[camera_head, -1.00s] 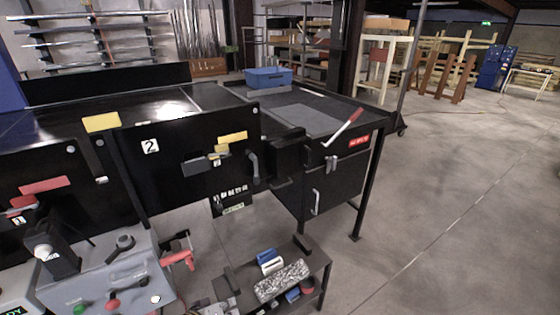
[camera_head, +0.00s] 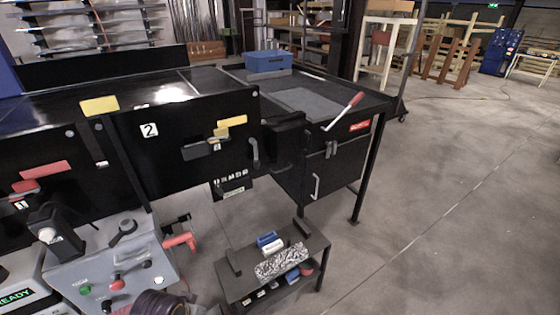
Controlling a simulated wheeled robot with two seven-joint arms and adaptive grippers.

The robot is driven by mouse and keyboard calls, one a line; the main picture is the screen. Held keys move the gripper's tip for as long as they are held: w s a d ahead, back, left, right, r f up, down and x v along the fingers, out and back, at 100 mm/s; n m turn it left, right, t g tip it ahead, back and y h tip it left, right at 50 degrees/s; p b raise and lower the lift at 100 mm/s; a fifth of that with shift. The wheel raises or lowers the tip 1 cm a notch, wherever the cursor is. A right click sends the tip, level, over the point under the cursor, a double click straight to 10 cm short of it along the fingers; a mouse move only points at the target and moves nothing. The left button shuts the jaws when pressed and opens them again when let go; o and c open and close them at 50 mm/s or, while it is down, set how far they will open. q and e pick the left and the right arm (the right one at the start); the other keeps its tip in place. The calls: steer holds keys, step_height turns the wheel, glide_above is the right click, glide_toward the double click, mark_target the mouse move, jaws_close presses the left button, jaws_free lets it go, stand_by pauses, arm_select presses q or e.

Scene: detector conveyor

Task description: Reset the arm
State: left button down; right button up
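Neither of my grippers shows clearly in the head view. A dark, rounded, ribbed part (camera_head: 162,303) cuts into the bottom edge, in front of the grey control box. It looks like a link of my own arm, but I cannot tell which arm. No fingers show on it, and nothing held can be seen.
A grey control box (camera_head: 128,262) with knobs stands at lower left. A low black stand (camera_head: 237,285) holds a speckled block (camera_head: 281,261). The black conveyor housing (camera_head: 195,108) carries a blue box (camera_head: 268,62). Open floor (camera_head: 450,220) lies to the right.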

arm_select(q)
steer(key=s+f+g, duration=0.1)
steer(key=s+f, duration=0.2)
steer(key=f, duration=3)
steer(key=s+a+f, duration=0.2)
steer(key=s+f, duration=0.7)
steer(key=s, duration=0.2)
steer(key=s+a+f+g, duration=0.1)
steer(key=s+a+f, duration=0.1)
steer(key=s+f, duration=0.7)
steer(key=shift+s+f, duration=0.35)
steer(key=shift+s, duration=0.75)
